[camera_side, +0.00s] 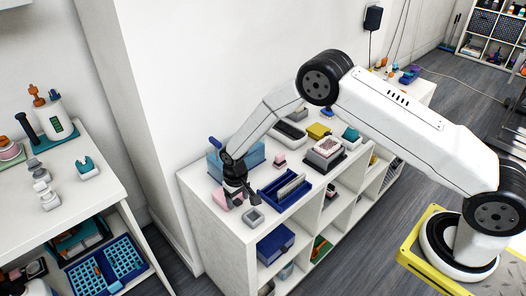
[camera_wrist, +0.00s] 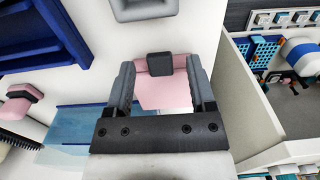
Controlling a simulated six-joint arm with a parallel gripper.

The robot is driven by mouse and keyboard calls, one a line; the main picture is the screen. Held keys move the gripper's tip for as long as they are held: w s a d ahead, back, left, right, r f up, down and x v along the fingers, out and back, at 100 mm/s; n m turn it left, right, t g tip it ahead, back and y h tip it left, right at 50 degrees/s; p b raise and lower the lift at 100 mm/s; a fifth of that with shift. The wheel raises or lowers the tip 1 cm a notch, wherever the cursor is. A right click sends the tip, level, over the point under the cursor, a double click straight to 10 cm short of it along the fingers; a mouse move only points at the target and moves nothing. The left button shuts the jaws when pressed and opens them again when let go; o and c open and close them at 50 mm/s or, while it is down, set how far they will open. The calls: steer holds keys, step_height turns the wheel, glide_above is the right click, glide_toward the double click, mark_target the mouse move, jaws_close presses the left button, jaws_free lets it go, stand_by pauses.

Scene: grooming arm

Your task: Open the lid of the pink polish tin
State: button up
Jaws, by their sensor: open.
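The pink polish tin (camera_wrist: 163,95) has a dark grey tab (camera_wrist: 160,66) on its side facing the top of the wrist view. In the side view, the tin (camera_side: 219,197) stands near the front-left corner of the white shelf top, partly hidden by my gripper. My gripper (camera_side: 238,197) is open, pointing down. In the wrist view, my gripper's (camera_wrist: 160,75) two grey fingers stand left and right of the tin and tab, with nothing visibly clamped. Whether the fingers touch the tin I cannot tell. The lid looks shut.
A light grey square container (camera_side: 253,217) sits close in front of my gripper. A dark blue divided tray (camera_side: 285,191) lies to the right. A clear blue box (camera_side: 250,158) stands behind, near a small pink block (camera_side: 280,160). The shelf edge (camera_side: 206,206) is close on the left.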

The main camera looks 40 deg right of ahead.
steer(key=shift+f, duration=0.1)
jaws_close()
stand_by(1.4)
